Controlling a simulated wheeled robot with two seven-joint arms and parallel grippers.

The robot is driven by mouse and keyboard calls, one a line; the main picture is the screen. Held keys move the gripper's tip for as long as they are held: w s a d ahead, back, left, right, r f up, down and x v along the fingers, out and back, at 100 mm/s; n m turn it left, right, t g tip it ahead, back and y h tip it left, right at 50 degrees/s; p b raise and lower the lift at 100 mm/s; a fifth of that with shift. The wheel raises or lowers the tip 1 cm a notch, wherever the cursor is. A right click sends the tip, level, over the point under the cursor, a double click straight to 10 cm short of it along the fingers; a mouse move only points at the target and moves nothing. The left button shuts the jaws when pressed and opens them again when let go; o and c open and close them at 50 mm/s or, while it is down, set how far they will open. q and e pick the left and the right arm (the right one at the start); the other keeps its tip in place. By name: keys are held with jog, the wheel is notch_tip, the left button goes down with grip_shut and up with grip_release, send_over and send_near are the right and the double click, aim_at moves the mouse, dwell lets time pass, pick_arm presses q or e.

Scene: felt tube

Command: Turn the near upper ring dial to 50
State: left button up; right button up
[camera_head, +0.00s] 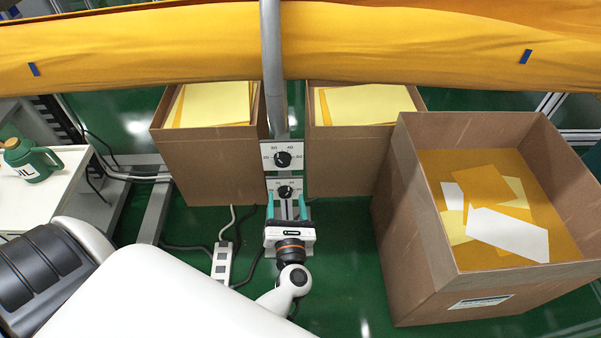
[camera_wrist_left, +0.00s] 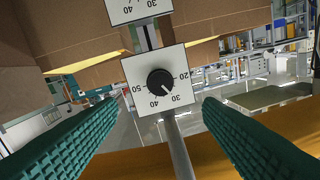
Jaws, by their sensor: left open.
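Two white dial plates sit one above the other on a grey post. The upper dial (camera_head: 283,158) has a black knob and faces me; it also shows in the left wrist view (camera_wrist_left: 160,82), upside down, with its white mark toward 30. The lower dial (camera_head: 285,191) shows just beyond my gripper, and part of its plate (camera_wrist_left: 137,10) is at the top edge of the wrist view. My left gripper (camera_head: 287,206) is open and empty, in front of the post. Its teal fingers (camera_wrist_left: 153,108) lie either side of the upper dial in the wrist view, apart from the knob. My right gripper is not visible.
A large orange felt tube (camera_head: 150,48) spans the back. Cardboard boxes with sheets stand left (camera_head: 210,160) and right (camera_head: 345,160) of the post, with a larger box (camera_head: 420,240) at right. A power strip (camera_head: 222,263) lies on the green floor. A green jug (camera_head: 32,160) stands far left.

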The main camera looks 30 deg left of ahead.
aim_at(283, 164)
pick_arm(q)
jog(key=x, duration=1.1)
jog(key=shift+w+a, duration=0.15)
jog(key=shift+a, duration=0.05)
jog(key=c, duration=1)
